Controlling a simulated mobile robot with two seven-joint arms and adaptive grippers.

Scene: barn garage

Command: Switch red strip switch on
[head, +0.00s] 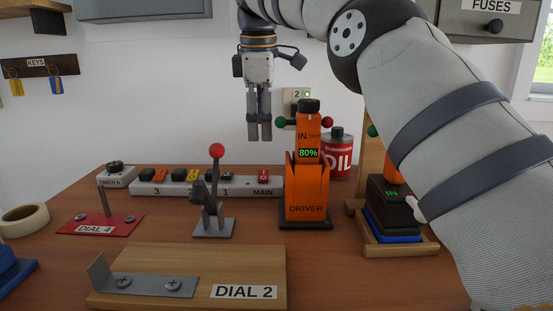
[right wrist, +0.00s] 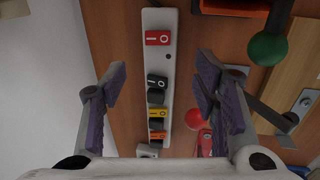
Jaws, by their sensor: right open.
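The white power strip (head: 213,190) lies on the bench near the back wall, with several switches along its top. Its red switch (head: 263,176) is at the right end, beside the MAIN label. In the right wrist view the red switch (right wrist: 157,38) is at the top of the strip (right wrist: 152,75), with white marks on it. My right gripper (head: 259,132) points down above the right part of the strip, apart from it. Its purple-padded fingers (right wrist: 163,88) are open and empty, on either side of the strip in that view. My left gripper is not in view.
A lever with a red knob (head: 217,151) stands in front of the strip. The orange driver holder (head: 306,190) is close to the right of the red switch. A red oil can (head: 337,158) and a green-ended knob (right wrist: 267,48) are also nearby.

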